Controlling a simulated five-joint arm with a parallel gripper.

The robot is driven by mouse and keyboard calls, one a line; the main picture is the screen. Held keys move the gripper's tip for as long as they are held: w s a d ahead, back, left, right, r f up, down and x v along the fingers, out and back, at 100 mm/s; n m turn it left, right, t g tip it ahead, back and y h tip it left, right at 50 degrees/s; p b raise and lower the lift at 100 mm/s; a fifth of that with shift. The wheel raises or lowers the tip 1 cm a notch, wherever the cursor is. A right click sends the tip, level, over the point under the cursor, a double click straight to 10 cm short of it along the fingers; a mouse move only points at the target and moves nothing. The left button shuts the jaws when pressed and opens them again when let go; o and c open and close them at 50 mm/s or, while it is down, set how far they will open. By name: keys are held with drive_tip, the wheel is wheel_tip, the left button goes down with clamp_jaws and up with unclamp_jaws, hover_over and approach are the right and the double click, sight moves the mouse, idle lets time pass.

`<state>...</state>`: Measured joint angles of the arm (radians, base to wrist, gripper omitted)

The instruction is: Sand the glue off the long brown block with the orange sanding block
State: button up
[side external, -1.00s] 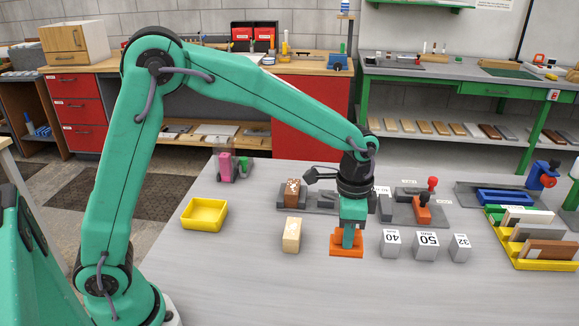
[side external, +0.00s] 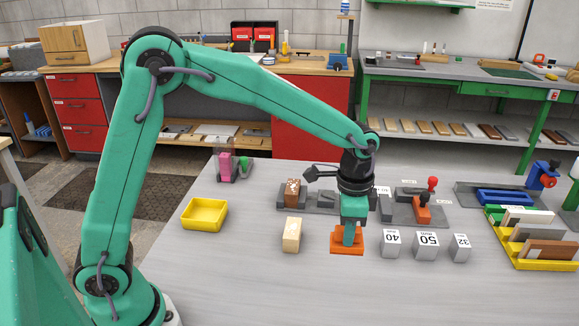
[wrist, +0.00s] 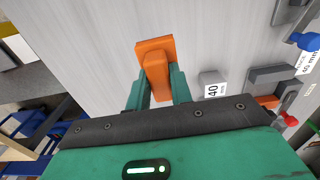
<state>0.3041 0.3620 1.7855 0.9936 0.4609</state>
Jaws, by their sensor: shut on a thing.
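The orange sanding block (side external: 338,250) rests on the grey table, a flat base with a raised grip. My gripper (side external: 348,238) points down over it, with its fingers shut on the grip. The wrist view shows the orange block (wrist: 155,52) between the two green fingers (wrist: 158,90). The brown block (side external: 292,193) sits in a grey fixture, left of and behind my gripper, with whitish glue patches on it. It appears nearly end-on, so its length is hard to judge. It is not seen in the wrist view.
A pale tan block (side external: 291,235) stands left of the sanding block. Several grey numbered blocks (side external: 426,246) stand close to its right. A yellow tray (side external: 204,213) is at the left. Grey fixtures with red and black knobs (side external: 405,212) lie behind right. The front of the table is clear.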

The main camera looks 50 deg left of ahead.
drive_tip(key=w+a+r+n, duration=0.1)
drive_tip(key=w+a+n, duration=0.25)
drive_tip(key=a, duration=0.65)
drive_tip(key=w+a+r+n, duration=0.15)
drive_tip(key=w+a, duration=0.25)
drive_tip(key=a, duration=0.6)
drive_tip(key=w+a+n, duration=0.4)
drive_tip(key=a, duration=0.6)
drive_tip(key=shift+s+d+f, duration=0.1)
drive_tip(key=shift+d+f, duration=0.05)
drive_tip(key=shift+f, duration=3.25)
drive_tip(key=shift+s+a+f, duration=0.35)
drive_tip(key=shift+a+f, duration=0.05)
drive_tip(key=shift+f, duration=0.15)
clamp_jaws()
drive_tip(key=shift+s+a+f, duration=0.1)
drive_tip(key=shift+s+a, duration=0.95)
drive_tip(key=shift+w+d, duration=1.45)
drive_tip(key=shift+d, duration=0.05)
drive_tip(key=shift+s+d, duration=0.2)
drive_tip(key=shift+s, duration=0.05)
drive_tip(key=shift+s+a, duration=1.35)
drive_tip(key=shift+a, duration=0.05)
drive_tip(key=w+d, duration=0.3)
wheel_tip(320, 180, up, 8)
drive_tip(key=shift+s+a, duration=0.15)
